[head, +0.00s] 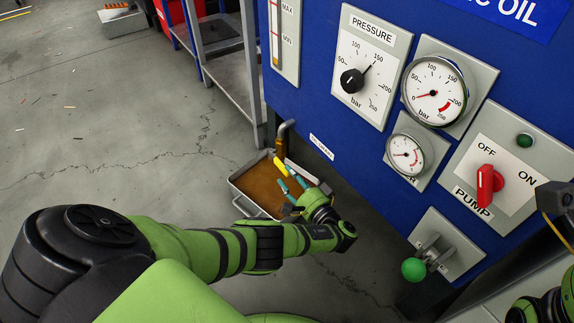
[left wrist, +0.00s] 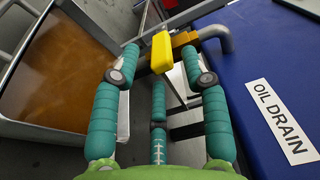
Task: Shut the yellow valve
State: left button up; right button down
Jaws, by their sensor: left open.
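The yellow valve handle (head: 281,168) sits on a brass-coloured valve body (head: 280,147) at the end of a grey pipe on the blue panel. In the left wrist view the yellow handle (left wrist: 162,53) lies between the tips of my open left gripper (left wrist: 160,64), with the orange-brass body (left wrist: 184,40) just to its right. The left fingertip is close to the handle; I cannot tell whether it touches. In the head view my left gripper (head: 292,185) is beside the handle, over the tray.
A metal tray (head: 236,184) of brown liquid stands on the floor below the valve. The blue panel carries an "OIL DRAIN" label (left wrist: 280,120), gauges, a red pump switch (head: 487,186) and a green-knobbed lever (head: 414,269). A grey metal frame (head: 247,75) stands behind.

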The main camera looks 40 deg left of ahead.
pick_arm(q)
jog(key=v, duration=0.9)
jog(key=shift+s+d, duration=0.15)
jog(key=shift+d, duration=0.1)
